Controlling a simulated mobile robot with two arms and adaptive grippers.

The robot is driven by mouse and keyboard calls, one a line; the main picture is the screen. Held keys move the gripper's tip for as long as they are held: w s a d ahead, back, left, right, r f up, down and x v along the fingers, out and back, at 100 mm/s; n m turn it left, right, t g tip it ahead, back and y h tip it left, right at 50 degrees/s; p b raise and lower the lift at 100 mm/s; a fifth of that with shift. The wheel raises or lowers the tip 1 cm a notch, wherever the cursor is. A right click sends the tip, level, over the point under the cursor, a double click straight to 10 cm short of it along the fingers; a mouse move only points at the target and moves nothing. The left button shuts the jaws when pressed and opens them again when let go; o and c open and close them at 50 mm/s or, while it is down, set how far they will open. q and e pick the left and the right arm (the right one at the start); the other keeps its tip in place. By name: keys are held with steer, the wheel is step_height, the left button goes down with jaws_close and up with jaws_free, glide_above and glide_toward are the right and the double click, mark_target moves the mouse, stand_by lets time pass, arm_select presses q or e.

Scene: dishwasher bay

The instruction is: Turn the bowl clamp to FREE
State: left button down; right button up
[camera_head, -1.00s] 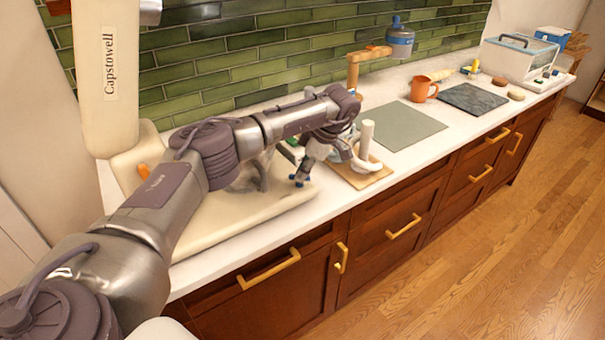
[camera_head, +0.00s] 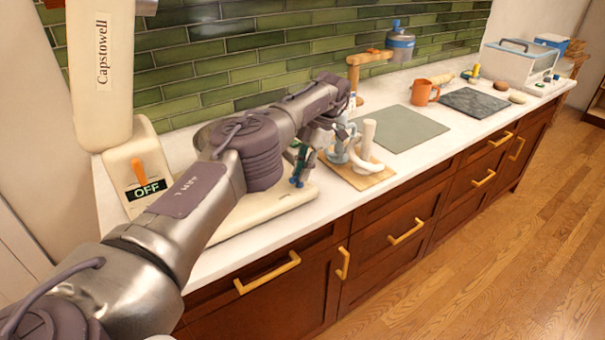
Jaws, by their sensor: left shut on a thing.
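The cream stand mixer (camera_head: 102,75) labelled Capstowell stands at the left. Its base plate (camera_head: 262,216) runs right along the counter, partly behind my left arm. My left gripper (camera_head: 297,180) points down at the right end of that base, small and partly hidden by its wrist. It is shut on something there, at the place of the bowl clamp. The clamp itself is too small and covered to make out, and its setting cannot be read. A green patch (camera_head: 302,153) shows beside the fingers. My right gripper is not in view.
An orange lever (camera_head: 138,171) stands above an OFF sign (camera_head: 147,190) on the mixer. A wooden board (camera_head: 372,181) with a white post and hooks stands close right of my gripper. Beyond lie a grey-green mat (camera_head: 400,128) and an orange mug (camera_head: 423,91).

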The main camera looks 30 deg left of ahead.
arm_select(q)
steer(key=shift+r, duration=0.1)
stand_by(0.4)
steer(key=c, duration=1.1)
jaws_free()
steer(key=shift+c, duration=0.2)
